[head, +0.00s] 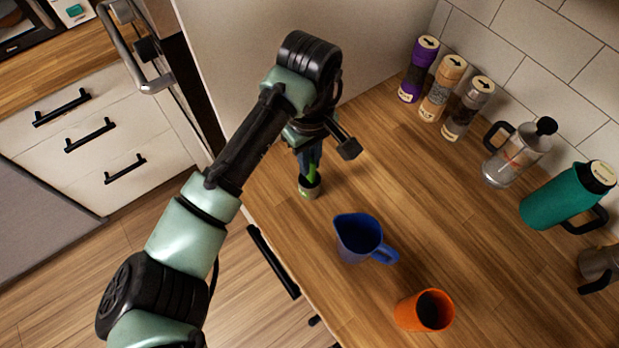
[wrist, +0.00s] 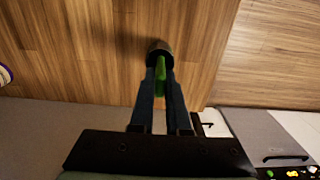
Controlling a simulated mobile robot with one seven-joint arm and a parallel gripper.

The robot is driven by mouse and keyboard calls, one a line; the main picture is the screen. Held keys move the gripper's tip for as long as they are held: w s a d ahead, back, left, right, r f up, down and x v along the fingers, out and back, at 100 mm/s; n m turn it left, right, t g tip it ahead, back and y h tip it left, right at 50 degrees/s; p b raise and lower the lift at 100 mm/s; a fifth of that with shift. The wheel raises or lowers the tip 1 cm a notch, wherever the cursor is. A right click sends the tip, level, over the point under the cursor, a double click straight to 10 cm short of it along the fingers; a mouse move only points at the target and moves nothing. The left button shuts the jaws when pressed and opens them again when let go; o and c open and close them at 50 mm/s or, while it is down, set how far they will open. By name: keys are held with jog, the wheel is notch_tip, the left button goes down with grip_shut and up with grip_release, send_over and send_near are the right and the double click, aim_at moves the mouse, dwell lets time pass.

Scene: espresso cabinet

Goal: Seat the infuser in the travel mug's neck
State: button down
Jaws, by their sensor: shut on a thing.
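My gripper (wrist: 160,72) points down over the counter and is shut on a bright green piece (wrist: 164,73), which I take to be the infuser's grip. It also shows in the head view (head: 313,172). Its lower end meets a small olive-grey cylinder (head: 309,190) with a dark top, also seen in the wrist view (wrist: 158,46). I cannot tell whether this cylinder is part of the infuser or a separate thing, nor whether it touches the counter. An orange cup (head: 408,311) with a dark opening stands upright at the lower right; whether it is the travel mug is unclear.
A blue jug (head: 352,246) stands between my gripper and the orange cup. Bottles (head: 463,112), a glass press (head: 512,160), a teal flask (head: 555,205) and a metal pot (head: 598,264) line the tiled wall. The counter's middle is clear. Its front edge lies close to my gripper.

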notch_tip(320, 180, up, 10)
jog(key=shift+r, duration=0.1)
dwell(0.4)
